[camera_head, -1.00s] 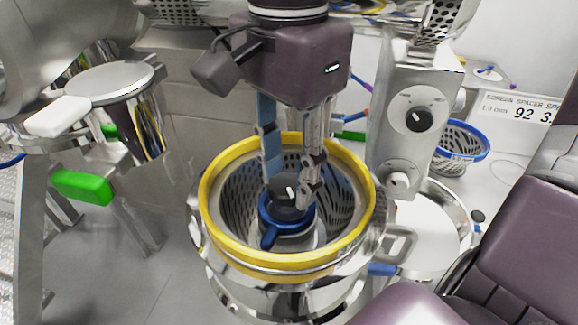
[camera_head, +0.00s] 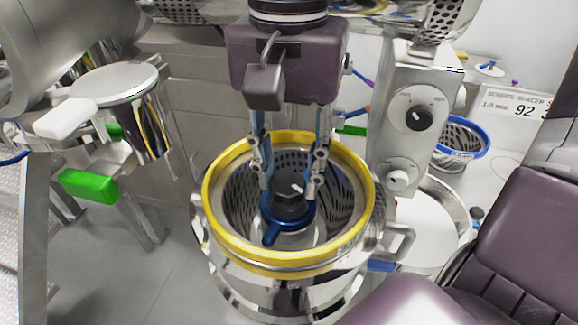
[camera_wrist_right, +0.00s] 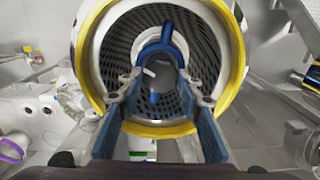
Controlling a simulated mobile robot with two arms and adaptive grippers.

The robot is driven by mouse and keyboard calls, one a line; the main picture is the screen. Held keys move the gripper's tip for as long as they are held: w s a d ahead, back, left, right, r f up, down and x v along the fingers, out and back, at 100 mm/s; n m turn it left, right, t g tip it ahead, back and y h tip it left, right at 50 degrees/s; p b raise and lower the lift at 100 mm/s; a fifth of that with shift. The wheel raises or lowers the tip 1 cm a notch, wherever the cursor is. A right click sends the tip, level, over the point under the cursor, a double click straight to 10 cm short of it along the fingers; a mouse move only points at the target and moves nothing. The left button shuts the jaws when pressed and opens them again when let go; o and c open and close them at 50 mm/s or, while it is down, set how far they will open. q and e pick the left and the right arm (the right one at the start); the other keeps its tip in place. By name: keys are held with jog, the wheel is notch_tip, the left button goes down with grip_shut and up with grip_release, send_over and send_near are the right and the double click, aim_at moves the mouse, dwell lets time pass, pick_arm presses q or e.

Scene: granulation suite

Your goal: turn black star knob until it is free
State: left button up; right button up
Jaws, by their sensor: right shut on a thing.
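The black star knob (camera_head: 288,190) sits in the middle of the perforated basket, on a blue collar with a lever (camera_head: 271,235). A white mark shows on its top. My right gripper (camera_head: 290,184) comes down from above, with one finger on each side of the knob, and is shut on it. In the right wrist view the knob (camera_wrist_right: 161,80) lies between the fingertips, with the blue collar (camera_wrist_right: 160,50) behind it. The fingers partly cover the knob's sides, and its thread is hidden. My left gripper is not in view.
A yellow ring (camera_head: 214,224) rims the steel vessel around the basket, close about my fingers. A steel control box with a black dial (camera_head: 419,117) stands to the right. A blue-rimmed basket (camera_head: 462,140) is behind it. A green handle (camera_head: 89,186) is at the left.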

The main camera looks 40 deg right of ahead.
aim_at(289, 180)
dwell(0.3)
jog(key=o, duration=1.2)
jog(key=shift+c, duration=0.2)
notch_tip(289, 180, up, 12)
